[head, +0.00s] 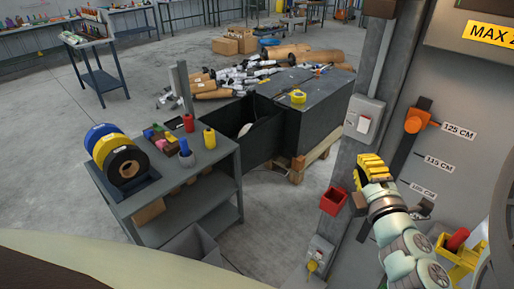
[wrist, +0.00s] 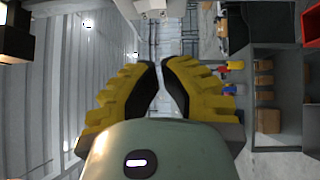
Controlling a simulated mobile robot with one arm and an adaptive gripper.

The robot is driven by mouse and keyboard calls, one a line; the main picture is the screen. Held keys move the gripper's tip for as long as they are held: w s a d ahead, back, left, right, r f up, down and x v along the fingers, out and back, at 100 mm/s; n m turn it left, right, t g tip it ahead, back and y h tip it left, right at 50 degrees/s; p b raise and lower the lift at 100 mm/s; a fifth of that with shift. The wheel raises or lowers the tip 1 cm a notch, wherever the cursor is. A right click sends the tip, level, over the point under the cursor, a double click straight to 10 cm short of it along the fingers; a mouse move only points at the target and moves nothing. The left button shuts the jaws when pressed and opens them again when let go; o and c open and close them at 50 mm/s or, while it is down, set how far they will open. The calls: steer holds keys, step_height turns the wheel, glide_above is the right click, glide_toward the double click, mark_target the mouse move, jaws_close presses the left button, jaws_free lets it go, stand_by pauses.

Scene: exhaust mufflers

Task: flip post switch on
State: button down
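The post switch is a light grey box with a white rocker (head: 364,123) on the grey post (head: 375,70). I cannot tell which way the rocker is set. My gripper (head: 370,158), with yellow ribbed fingers, is just below the switch box in the head view, apart from it in the picture. In the wrist view my gripper's fingertips (wrist: 160,64) nearly meet, with only a thin gap and nothing held. A pale box (wrist: 152,8) is cut off at the top edge of the wrist view, beyond the fingertips; it may be the switch.
A red bin (head: 333,201) and a lower grey box with a yellow part (head: 318,255) are on the post below. An orange slider (head: 416,121) is on a height scale to the right. A grey cart (head: 195,185) with spools stands left. Open floor lies farther left.

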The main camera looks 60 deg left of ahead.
steer(key=shift+v, duration=0.95)
steer(key=shift+r, duration=0.1)
